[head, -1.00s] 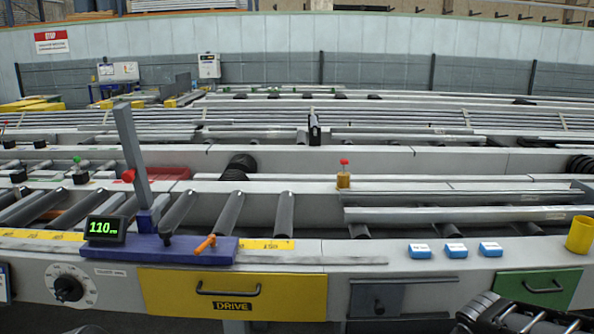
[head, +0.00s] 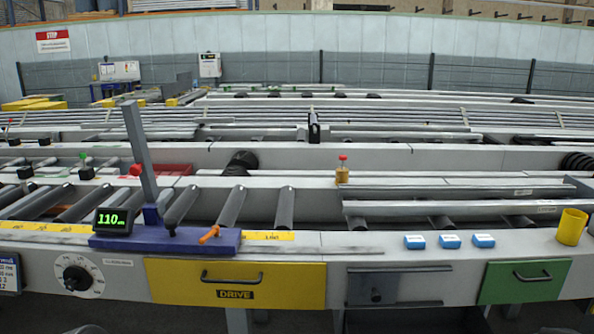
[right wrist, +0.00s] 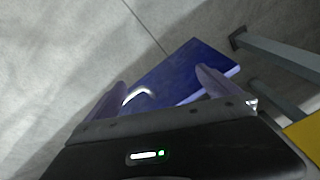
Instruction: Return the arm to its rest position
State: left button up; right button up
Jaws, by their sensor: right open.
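My right gripper (right wrist: 160,78) shows in the right wrist view, its two fingers spread apart with nothing held between them. Beyond the fingers are a grey floor (right wrist: 60,50) and a blue panel (right wrist: 190,70) with a pale curved mark or handle. I cannot tell how far the panel is from the fingers. In the head view no part of the right gripper is seen, and my left gripper is not seen in either view.
The runout table (head: 350,240) spans the head view. On its front edge are a blue stop base (head: 140,240) with upright post and display, small blue blocks (head: 449,241) and a yellow cup (head: 571,227). Below are a yellow drawer (head: 290,284) and green drawer (head: 500,283).

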jog(key=s+a+f+n+g+y, duration=0.1)
jog(key=s+a+f+n+y, duration=0.3)
jog(key=s+a+f, duration=1.45)
notch_tip(320, 180, up, 12)
jog(key=w+d+p, duration=0.2)
jog(key=p, duration=1.1)
jog(key=shift+d+r, duration=0.15)
jog(key=shift+d, duration=0.2)
